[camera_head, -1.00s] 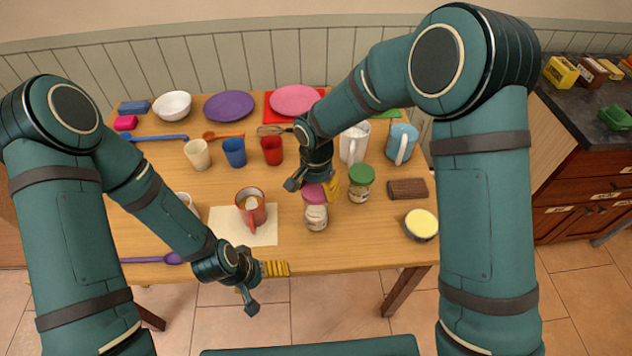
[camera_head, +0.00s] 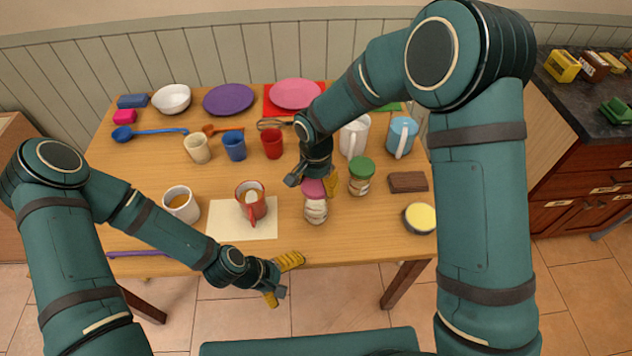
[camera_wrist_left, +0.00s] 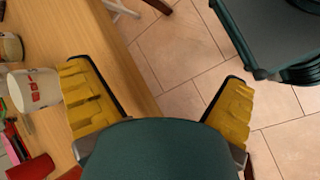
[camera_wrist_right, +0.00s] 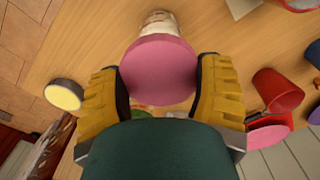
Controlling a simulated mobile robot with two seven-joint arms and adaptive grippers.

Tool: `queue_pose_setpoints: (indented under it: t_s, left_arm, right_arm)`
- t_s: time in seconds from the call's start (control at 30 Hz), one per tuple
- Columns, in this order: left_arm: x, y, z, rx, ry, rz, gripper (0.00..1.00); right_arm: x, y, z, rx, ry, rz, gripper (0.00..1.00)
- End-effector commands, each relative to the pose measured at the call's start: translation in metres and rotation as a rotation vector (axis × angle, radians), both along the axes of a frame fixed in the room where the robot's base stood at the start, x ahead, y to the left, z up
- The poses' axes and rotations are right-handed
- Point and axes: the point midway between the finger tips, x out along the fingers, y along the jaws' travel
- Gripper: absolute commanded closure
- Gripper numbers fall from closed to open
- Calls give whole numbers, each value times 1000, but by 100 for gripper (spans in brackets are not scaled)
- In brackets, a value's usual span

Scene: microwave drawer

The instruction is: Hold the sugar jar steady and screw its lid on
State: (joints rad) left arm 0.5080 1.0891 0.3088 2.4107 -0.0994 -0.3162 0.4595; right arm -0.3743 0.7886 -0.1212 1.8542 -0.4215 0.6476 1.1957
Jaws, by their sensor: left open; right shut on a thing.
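The sugar jar (camera_head: 316,211) stands upright near the table's front edge, pale with a label. Its pink lid (camera_head: 313,188) is at the jar's mouth; I cannot tell whether it is fully seated. My right gripper (camera_wrist_right: 160,68) is shut on the lid from above, one finger on each side in the right wrist view. The jar (camera_wrist_right: 158,20) shows partly behind the lid there. My left gripper (camera_head: 283,279) is open and empty, beyond the table's front edge, below and left of the jar.
A green-lidded jar (camera_head: 361,178) stands close to the sugar jar's right. A red mug (camera_head: 251,204) sits on a pale mat (camera_head: 228,228) to its left. A yellow-topped tin (camera_head: 419,218) and brown block (camera_head: 408,182) are at right. Cups and plates fill the back.

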Motion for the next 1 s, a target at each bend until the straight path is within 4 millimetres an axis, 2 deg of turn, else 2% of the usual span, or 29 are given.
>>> queue_pose_setpoints:
  t_s: [0.2,0.37,0.5,0.7,0.87,1.0]
  left_arm:
    - [18,-27,5,-244,195,315,0]
    - [45,-35,18,-434,329,544,0]
    - [74,-28,32,-599,430,733,0]
    - [108,-9,50,-778,525,916,0]
    - [120,1,55,-843,559,979,0]
    - [125,-2,55,-855,566,989,0]
  right_arm:
    - [0,0,0,0,0,0,43]
    - [0,0,0,0,0,0,43]
    - [0,0,0,0,0,0,43]
    - [0,0,0,0,0,0,43]
    - [0,0,0,0,0,0,43]
    - [0,0,0,0,0,0,43]
